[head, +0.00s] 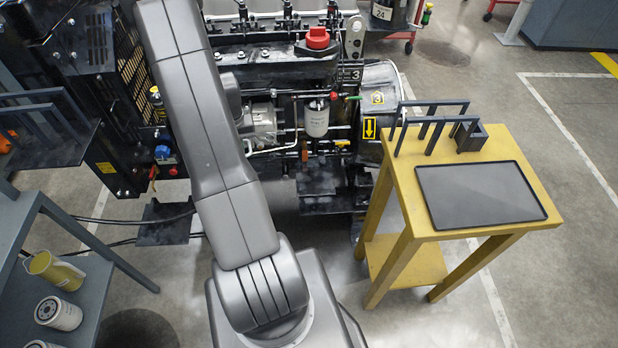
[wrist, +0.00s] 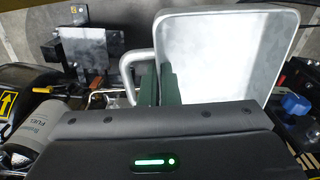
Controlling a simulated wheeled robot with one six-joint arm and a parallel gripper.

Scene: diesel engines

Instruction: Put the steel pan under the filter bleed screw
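The steel pan (wrist: 225,55), a pale grey square tray with a raised rim and a looped handle (wrist: 127,68), is at the top centre of the wrist view. My gripper (wrist: 160,85) has its dark green fingers close together at the handle side of the pan, shut on it; the exact grip is partly hidden by the gripper body. The white fuel filter (head: 316,118) hangs on the engine in the head view, and it shows at the left edge of the wrist view (wrist: 35,125). I cannot make out the bleed screw with certainty. In the head view my arm hides the gripper and pan.
A dark bracket (head: 318,180) sits low below the filter. A yellow table (head: 400,215) with a dark mat (head: 480,195) and racks stands right. A grey shelf cart (head: 85,300) with a yellow jug (head: 55,270) stands left. Cables cross the floor at left.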

